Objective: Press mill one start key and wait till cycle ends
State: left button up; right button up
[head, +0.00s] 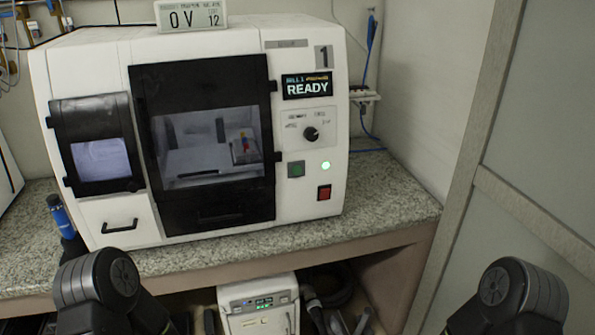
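Mill one (215,220) is a white machine with the number 1 on its upper right, standing on a granite counter. Its display (307,86) reads READY. Below it are a rotary knob (311,133), a dark green square key (296,170), a lit green round lamp (326,166) and a red square key (324,192). I cannot read which key is start. The black-framed door looks shut; through its window a small block with red, yellow and blue parts shows. Neither gripper is in view; only my dark arm parts show at the lower left and lower right.
A small sign (190,16) stands on the mill. A blue-handled tool (60,215) is at the counter's left. A white unit (259,308) with a lit panel and hoses sits below. A grey framed panel (540,130) borders the right. The counter right of the mill (385,195) is clear.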

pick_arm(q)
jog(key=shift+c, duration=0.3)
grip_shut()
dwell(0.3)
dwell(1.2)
